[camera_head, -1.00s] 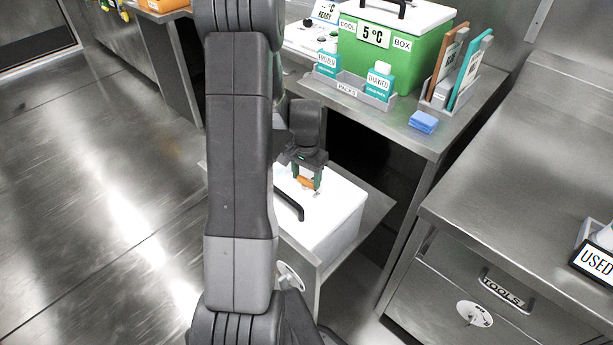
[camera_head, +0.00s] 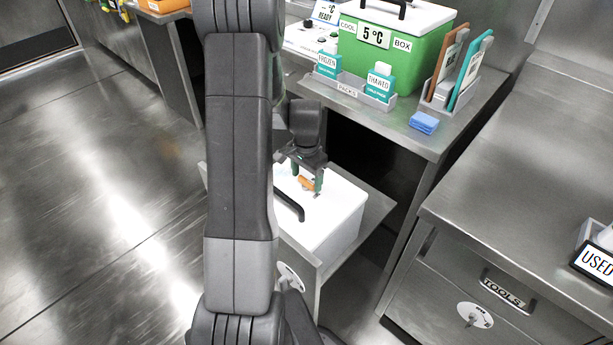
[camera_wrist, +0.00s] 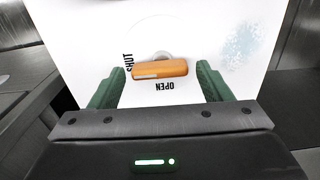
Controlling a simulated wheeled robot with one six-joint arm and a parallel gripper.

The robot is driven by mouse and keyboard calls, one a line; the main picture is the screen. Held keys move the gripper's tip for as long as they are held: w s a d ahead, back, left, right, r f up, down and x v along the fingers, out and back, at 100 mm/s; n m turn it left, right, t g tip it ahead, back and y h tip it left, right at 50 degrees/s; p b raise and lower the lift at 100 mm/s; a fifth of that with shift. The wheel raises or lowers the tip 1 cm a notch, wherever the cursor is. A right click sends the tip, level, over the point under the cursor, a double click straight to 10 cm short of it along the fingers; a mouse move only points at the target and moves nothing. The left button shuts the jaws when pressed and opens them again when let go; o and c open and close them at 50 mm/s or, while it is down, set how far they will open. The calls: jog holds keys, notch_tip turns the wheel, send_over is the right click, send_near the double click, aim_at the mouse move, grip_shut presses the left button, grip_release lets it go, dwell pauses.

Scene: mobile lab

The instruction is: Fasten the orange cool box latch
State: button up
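The orange latch (camera_head: 306,183) is on the white lid of a box (camera_head: 340,206) low under the bench. In the wrist view the orange latch (camera_wrist: 160,70) is a short bar lying nearly level, a little tilted, in front of a pale round hub. The printed word SHUT is at its left end and OPEN is just below it. My gripper (camera_head: 308,178) is over the lid at the latch. In the wrist view its green fingers (camera_wrist: 158,88) are apart, one beyond each end of the bar, with visible gaps.
The lid's black handle (camera_head: 289,205) is close to my gripper's left. The bench above carries a green cool box (camera_head: 400,60), a packs tray (camera_head: 345,90) and a blue sponge (camera_head: 424,122). A steel drawer unit (camera_head: 460,270) stands at right.

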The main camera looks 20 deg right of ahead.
aim_at(306, 180)
jog(key=shift+o, duration=0.2)
notch_tip(306, 180, up, 14)
jog(key=p, duration=0.1)
dwell(0.4)
jog(key=shift+f, duration=0.2)
notch_tip(306, 180, down, 14)
jog(key=shift+r+b, duration=0.1)
jog(key=shift+b, duration=0.45)
jog(key=shift+r, duration=0.1)
